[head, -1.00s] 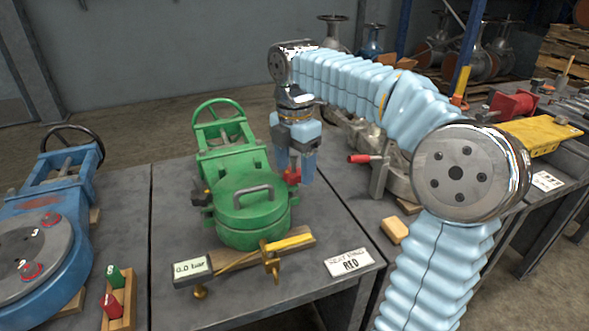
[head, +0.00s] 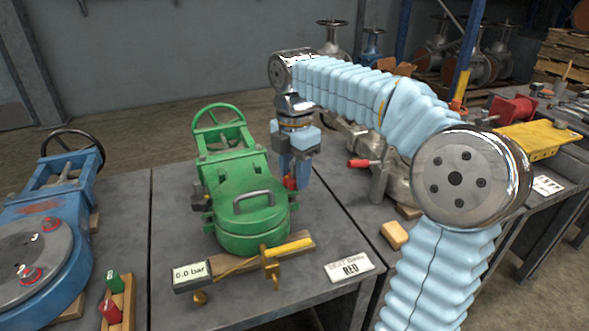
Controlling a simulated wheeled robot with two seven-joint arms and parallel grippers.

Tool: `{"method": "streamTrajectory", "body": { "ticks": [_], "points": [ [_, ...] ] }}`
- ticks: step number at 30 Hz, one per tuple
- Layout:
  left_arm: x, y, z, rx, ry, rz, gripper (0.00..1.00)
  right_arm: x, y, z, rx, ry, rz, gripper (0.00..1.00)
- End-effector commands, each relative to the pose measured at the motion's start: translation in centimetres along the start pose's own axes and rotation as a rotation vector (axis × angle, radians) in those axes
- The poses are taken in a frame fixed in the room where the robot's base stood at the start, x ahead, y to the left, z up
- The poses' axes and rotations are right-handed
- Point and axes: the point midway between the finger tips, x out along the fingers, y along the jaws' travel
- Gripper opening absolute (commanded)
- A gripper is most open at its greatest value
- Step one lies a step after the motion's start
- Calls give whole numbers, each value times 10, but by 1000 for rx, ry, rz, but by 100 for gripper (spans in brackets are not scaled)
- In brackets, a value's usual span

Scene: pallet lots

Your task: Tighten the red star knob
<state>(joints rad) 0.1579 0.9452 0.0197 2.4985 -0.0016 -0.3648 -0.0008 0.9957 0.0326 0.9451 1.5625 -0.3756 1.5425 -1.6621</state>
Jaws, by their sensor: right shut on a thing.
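The red star knob (head: 290,183) is on the right side of the green valve (head: 240,205), mostly hidden by gripper fingers. My right gripper (head: 297,180) points down from above and is shut on the knob; only a bit of red shows between and beside the fingers. The green valve lies on the grey table with its round lid and grey handle facing up. A small display (head: 192,273) in front of it reads 0.0 bar. My left gripper is out of view.
A blue valve (head: 45,235) lies at the left, with a wooden holder (head: 120,305) carrying green and red pieces near it. A card reading RED (head: 349,268) and a tan block (head: 394,235) lie at the right. A red-handled grey fitting (head: 380,175) stands close right of my gripper.

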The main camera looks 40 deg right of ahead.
Motion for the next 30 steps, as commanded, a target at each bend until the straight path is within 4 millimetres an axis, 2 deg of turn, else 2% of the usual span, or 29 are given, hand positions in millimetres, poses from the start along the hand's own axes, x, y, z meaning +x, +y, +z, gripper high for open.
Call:
{"method": "streamTrajectory", "body": {
  "ticks": [8,30],
  "points": [
    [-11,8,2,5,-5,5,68,-3,0,-1,159,0,-2,12],
    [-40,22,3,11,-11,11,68,-2,-2,-2,854,0,0,12]
  ]
}}
